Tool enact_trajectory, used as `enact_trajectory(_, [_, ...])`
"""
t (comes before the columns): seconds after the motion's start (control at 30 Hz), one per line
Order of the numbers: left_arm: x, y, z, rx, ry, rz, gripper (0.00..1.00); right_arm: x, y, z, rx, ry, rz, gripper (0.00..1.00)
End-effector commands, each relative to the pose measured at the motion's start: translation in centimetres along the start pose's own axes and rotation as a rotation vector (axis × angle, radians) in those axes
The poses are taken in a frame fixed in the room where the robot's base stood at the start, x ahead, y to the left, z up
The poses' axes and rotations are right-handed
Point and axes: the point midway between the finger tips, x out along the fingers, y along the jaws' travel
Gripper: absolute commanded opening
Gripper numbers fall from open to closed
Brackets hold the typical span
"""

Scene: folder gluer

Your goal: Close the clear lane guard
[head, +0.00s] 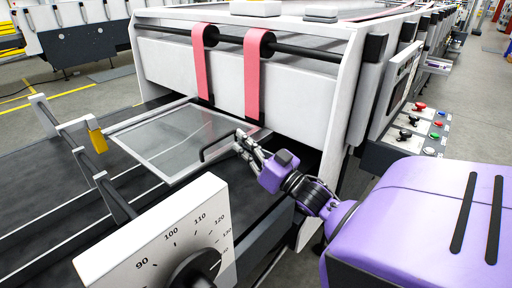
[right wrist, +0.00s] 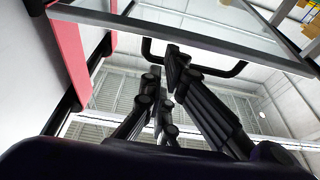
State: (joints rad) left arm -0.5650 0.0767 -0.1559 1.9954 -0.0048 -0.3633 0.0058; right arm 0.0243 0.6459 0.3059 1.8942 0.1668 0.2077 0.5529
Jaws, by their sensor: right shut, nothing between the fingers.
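The clear lane guard (head: 165,137) is a see-through panel in a light grey frame, lying out over the dark feed bed in front of the machine at a low slant. Its black bar handle (head: 216,146) is on the edge nearest my right arm. My right gripper (head: 239,144) is shut and empty beside the handle's right end; I cannot tell whether it touches it. The right wrist view looks up and shows the guard's frame (right wrist: 190,38) and handle (right wrist: 232,72) beyond my fingertips (right wrist: 176,56). My left gripper is not in view.
Two pink belts (head: 203,65) hang from a black shaft above the bed. A white dial plate (head: 165,240) stands at the front. A rail with a yellow block (head: 97,139) is left of the guard. A button panel (head: 424,130) is at the right.

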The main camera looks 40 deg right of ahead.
Motion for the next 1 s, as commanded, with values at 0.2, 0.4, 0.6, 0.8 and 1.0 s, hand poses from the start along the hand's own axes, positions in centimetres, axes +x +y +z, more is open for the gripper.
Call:
enact_trajectory(0.2, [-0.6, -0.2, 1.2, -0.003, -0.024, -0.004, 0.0, 1.8, 0.0, 0.0, -0.001, -0.001, 0.0, 0.0])
enact_trajectory(0.4, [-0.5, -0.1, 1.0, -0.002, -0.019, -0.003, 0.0, 1.9, 0.0, 0.1, -0.001, -0.002, 0.0, 0.0])
enact_trajectory(0.6, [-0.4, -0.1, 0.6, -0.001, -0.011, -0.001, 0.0, 1.7, 0.0, 0.4, 0.0, -0.003, 0.0, 0.0])
enact_trajectory(0.8, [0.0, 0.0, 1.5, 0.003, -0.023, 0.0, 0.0, 0.6, 0.0, 3.2, 0.002, -0.008, 0.002, 0.0])
enact_trajectory(1.0, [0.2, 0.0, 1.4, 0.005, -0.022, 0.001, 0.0, 0.3, 0.1, 3.8, 0.001, -0.011, 0.003, 0.0])
